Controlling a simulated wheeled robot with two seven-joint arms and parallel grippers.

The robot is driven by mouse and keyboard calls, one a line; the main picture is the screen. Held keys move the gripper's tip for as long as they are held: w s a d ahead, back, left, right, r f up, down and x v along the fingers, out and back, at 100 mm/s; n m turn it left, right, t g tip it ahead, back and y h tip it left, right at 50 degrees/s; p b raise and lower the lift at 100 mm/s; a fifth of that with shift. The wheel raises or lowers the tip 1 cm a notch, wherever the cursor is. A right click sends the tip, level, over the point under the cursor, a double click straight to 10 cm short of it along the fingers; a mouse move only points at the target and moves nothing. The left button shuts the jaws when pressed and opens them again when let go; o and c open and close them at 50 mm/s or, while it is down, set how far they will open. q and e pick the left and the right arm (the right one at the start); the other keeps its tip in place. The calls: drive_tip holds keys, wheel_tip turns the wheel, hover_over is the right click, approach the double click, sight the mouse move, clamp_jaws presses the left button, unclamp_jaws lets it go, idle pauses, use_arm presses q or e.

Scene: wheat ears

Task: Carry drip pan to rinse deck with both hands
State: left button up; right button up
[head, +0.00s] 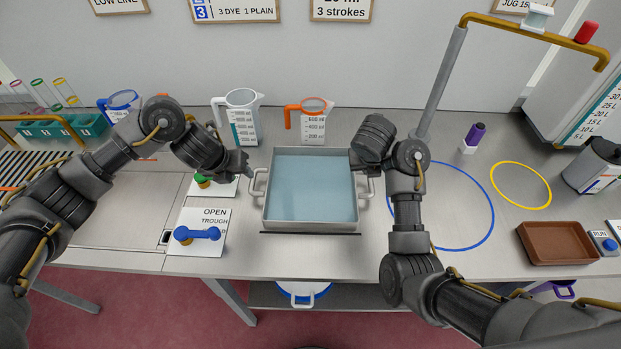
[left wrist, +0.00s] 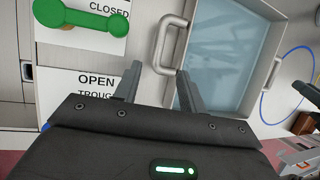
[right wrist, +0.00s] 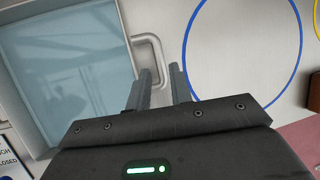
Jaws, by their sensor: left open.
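The drip pan (head: 310,222) is a square grey metal tray with pale blue liquid, resting level on the bench, a loop handle on each side. My left gripper (head: 246,172) is open near the left handle (head: 256,182). In the left wrist view, that handle (left wrist: 168,45) lies just ahead of the fingers (left wrist: 158,85). My right gripper is at the right handle (head: 368,184), mostly hidden by its arm in the head view. In the right wrist view its fingers (right wrist: 161,80) are apart by a narrow gap, with the handle (right wrist: 152,42) at their tips; a grip cannot be judged. No rinse deck label is readable.
A blue ring (head: 491,224) and yellow ring (head: 548,198) mark the bench on the right. Measuring jugs (head: 242,118) stand behind the pan. A blue-lever valve (head: 197,234) is left of it, and a brown tray (head: 556,243) is far right. A post (head: 443,85) rises behind my right arm.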

sight(251, 184)
use_arm(q)
drive_tip(key=x, duration=1)
drive_tip(key=shift+s+a+f, duration=0.1)
drive_tip(key=shift+s+f, duration=0.05)
drive_tip(key=shift+f, duration=0.1)
use_arm(e)
drive_tip(key=x, duration=1)
drive_tip(key=shift+a+f, duration=0.1)
drive_tip(key=shift+f, duration=0.15)
use_arm(q)
drive_tip(key=c, duration=0.4)
use_arm(e)
drive_tip(key=c, duration=0.4)
use_arm(q)
clamp_jaws()
use_arm(e)
clamp_jaws()
use_arm(q)
drive_tip(key=shift+r, duration=0.1)
use_arm(e)
drive_tip(key=shift+w+r, duration=0.1)
